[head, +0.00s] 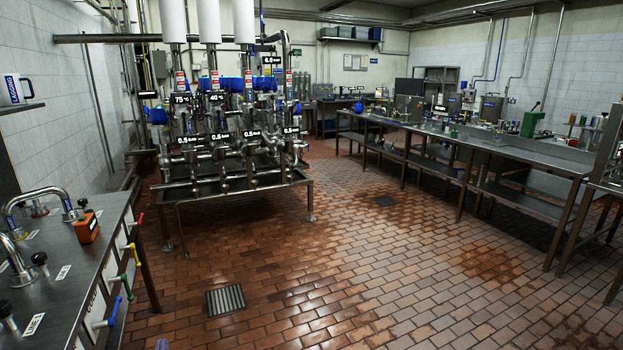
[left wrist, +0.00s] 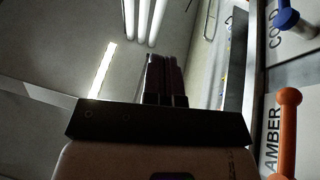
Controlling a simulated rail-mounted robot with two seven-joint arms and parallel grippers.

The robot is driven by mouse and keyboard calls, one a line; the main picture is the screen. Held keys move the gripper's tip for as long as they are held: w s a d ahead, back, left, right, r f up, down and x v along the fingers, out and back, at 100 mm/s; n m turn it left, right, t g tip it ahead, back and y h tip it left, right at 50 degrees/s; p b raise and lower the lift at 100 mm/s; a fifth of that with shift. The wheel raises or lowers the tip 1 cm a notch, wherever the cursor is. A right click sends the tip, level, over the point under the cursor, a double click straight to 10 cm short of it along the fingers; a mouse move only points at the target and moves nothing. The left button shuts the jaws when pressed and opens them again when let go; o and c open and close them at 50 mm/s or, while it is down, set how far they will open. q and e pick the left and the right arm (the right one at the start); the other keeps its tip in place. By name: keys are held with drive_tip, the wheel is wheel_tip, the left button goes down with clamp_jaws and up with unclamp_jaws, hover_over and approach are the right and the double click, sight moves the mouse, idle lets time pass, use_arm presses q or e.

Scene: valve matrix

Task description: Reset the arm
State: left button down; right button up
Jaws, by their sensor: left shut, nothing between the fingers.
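My left gripper (left wrist: 165,78) shows in the left wrist view, its dark fingers together and nothing between them. The fingers point up in the picture, toward a ceiling with bright strip lights. Beside it, at the right edge of that view, are an orange handle (left wrist: 286,125) by a label reading AMBER and a blue handle (left wrist: 287,14) by a label that seems to read COLD. The gripper is apart from both handles. In the head view I cannot make out its fingers. My right gripper is in neither view.
A steel counter (head: 88,262) with coloured handles on its front stands at the left. A valve and pipe rig (head: 225,130) stands behind it on a metal frame. A long workbench (head: 480,143) runs along the right. The tiled floor (head: 340,260) between is clear, with a drain grate (head: 225,300).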

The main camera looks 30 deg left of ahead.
use_arm(q)
drive_tip(key=w+d+r+m+h+p, duration=0.4)
drive_tip(key=d+r+h+p, duration=0.3)
drive_tip(key=d+r+p, duration=0.5)
drive_tip(key=s+d+r+m+g+h+p, duration=0.3)
drive_tip(key=d+r+m+h+p, duration=0.15)
drive_tip(key=d+r+p, duration=0.8)
drive_tip(key=s+d+r+m+g+h+p, duration=0.3)
drive_tip(key=s+d+r+g+p, duration=0.6)
drive_tip(key=s+d+r+p, duration=1.1)
drive_tip(key=s+r+h+p, duration=0.2)
drive_tip(key=s+r+p, duration=0.1)
drive_tip(key=p, duration=0.3)
drive_tip(key=shift+s+d+r+g, duration=0.2)
drive_tip(key=shift+r+g, duration=0.1)
drive_tip(key=shift+r, duration=0.1)
drive_tip(key=shift+s+a, duration=0.1)
drive_tip(key=shift+a, duration=0.05)
